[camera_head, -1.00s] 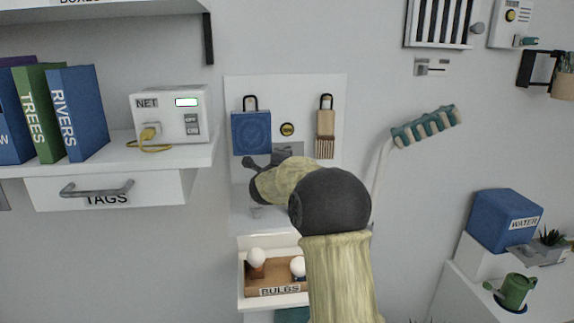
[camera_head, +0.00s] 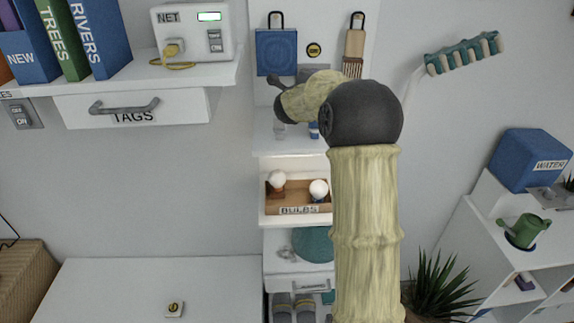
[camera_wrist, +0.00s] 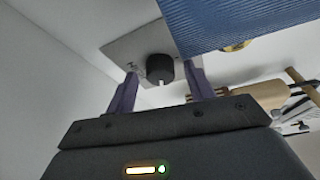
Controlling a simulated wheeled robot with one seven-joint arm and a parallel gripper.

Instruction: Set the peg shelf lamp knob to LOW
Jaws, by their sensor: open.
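In the wrist view, a dark round lamp knob (camera_wrist: 155,66) with a small pale mark on its edge stands on a grey plate (camera_wrist: 122,48). My gripper (camera_wrist: 160,72) is open, with one purple finger on each side of the knob. I cannot tell whether either finger touches it. The plate's lettering is too small to read, so the knob's setting is unclear. In the head view, my gripper (camera_head: 281,84) is in front of the white peg panel (camera_head: 328,18), just below the hanging blue square item (camera_head: 277,52). The knob is hidden there behind my arm.
The blue item (camera_wrist: 245,22) hangs close to my right finger in the wrist view. A brush (camera_head: 354,48) and a round yellow-black button (camera_head: 314,50) are also on the panel. Below is a BULBS tray (camera_head: 298,210). A TAGS drawer (camera_head: 135,108) is at the left.

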